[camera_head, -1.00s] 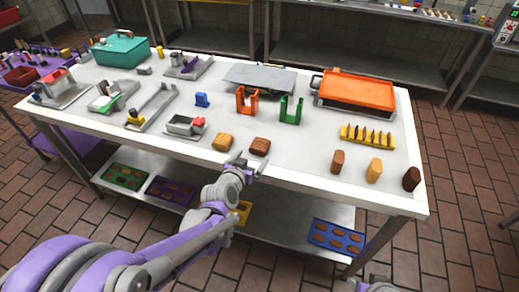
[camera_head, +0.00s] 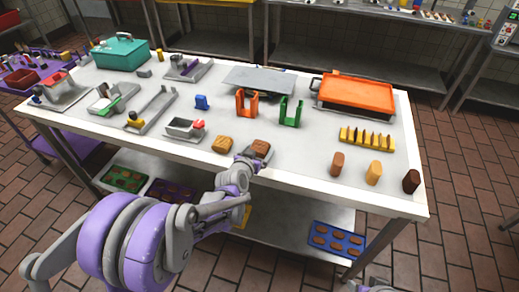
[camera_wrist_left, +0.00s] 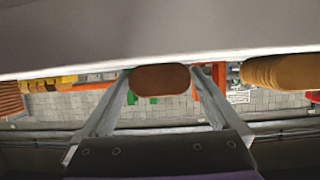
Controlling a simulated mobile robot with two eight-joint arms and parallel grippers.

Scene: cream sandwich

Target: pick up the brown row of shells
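The brown row of shells (camera_head: 261,146) lies near the front edge of the table. My left gripper (camera_head: 252,159) is right at its front side. In the left wrist view the brown row (camera_wrist_left: 160,77) shows as a rounded brown end between the tips of the two spread fingers (camera_wrist_left: 160,86). The fingers stand wide apart, one on each side of it; I cannot tell whether they touch it. A tan row of shells (camera_head: 222,143) lies just to the left and also shows in the left wrist view (camera_wrist_left: 283,71).
Orange (camera_head: 246,103) and green (camera_head: 291,111) holders stand behind the rows. A small metal tray (camera_head: 183,128) is to the left. Single upright pieces (camera_head: 337,163) and a yellow rack (camera_head: 367,141) stand to the right. The table between is clear.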

